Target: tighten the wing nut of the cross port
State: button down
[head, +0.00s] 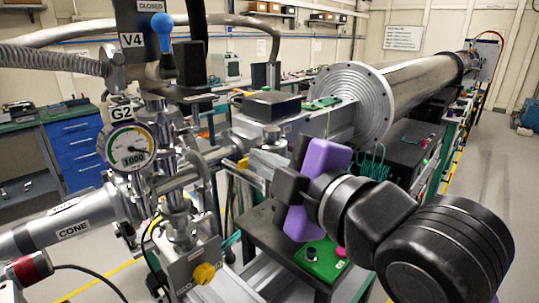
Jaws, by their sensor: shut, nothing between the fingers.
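The vacuum cross (172,183) stands at left centre, with pipe arms to the left and right and a gauge marked G2 (130,148) on it. A small brass-coloured piece (243,163), which looks like a wing nut, sits at the right end of the cross's pipe. My gripper (236,170), with a purple body, reaches in from the right and points left. Its fingertips are shut and empty, close to the brass piece. I cannot tell whether they touch it. The nut's wings and threads are too small to make out.
A valve marked V4 with a blue-knobbed handle (163,34) rises above the cross. A pipe marked CONE (75,229) runs left. A box with a yellow knob (205,273) is below. A green box (322,262) sits under my gripper. A large flanged tube (350,103) lies behind.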

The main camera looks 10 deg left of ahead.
jog(key=shift+w+d+f, duration=0.3)
jog(key=shift+w, duration=0.15)
